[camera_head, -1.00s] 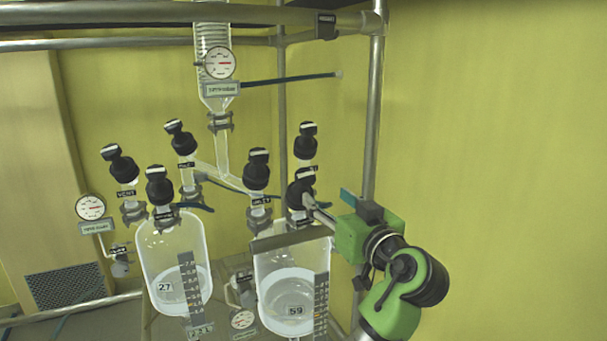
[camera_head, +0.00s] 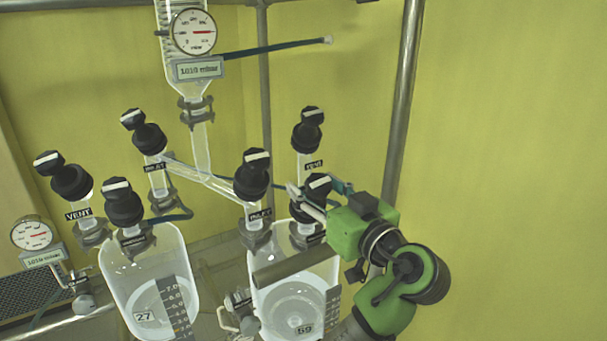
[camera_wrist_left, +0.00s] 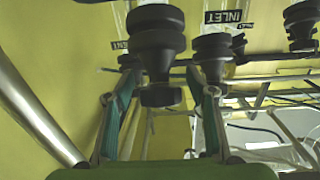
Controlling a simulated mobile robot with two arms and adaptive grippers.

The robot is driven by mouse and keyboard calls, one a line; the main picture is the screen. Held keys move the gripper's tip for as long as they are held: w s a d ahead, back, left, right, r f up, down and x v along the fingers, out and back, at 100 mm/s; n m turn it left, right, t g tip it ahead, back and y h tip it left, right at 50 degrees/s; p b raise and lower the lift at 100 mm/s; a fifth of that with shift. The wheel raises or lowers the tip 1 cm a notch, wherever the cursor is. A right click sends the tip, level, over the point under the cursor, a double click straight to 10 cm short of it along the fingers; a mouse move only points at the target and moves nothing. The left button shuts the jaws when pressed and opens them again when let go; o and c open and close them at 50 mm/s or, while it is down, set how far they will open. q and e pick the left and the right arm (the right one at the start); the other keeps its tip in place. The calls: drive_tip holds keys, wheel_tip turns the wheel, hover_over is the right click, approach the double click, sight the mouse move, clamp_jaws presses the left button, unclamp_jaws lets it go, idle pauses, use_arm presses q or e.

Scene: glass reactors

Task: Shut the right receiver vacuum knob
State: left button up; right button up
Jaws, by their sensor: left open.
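The right receiver (camera_head: 268,312) is a clear glass vessel marked 59. Its black vacuum knob (camera_head: 308,208), with a white bar on the cap, stands at its right front; its label is mostly hidden. My left gripper (camera_head: 317,192), green with grey fingers, reaches in from the right at this knob. In the left wrist view the black knob (camera_wrist_left: 157,50) stands between the two parted fingers (camera_wrist_left: 157,95), with a gap on both sides. The gripper is open. My right gripper is in neither view.
The receiver's inlet knob (camera_head: 252,177) is close on the left and its vent knob (camera_head: 308,132) behind. The left receiver (camera_head: 140,280) has several similar knobs. A steel frame post (camera_head: 403,110) rises just behind my arm. The wall area at the right is clear.

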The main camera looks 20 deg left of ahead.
use_arm(q)
drive_tip(key=shift+s+d+r, duration=0.1)
drive_tip(key=shift+d+r, duration=0.05)
drive_tip(key=shift+d, duration=0.1)
drive_tip(key=shift+c, duration=0.7)
drive_tip(key=c, duration=1)
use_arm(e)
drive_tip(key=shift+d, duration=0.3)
use_arm(q)
drive_tip(key=shift+m, duration=0.3)
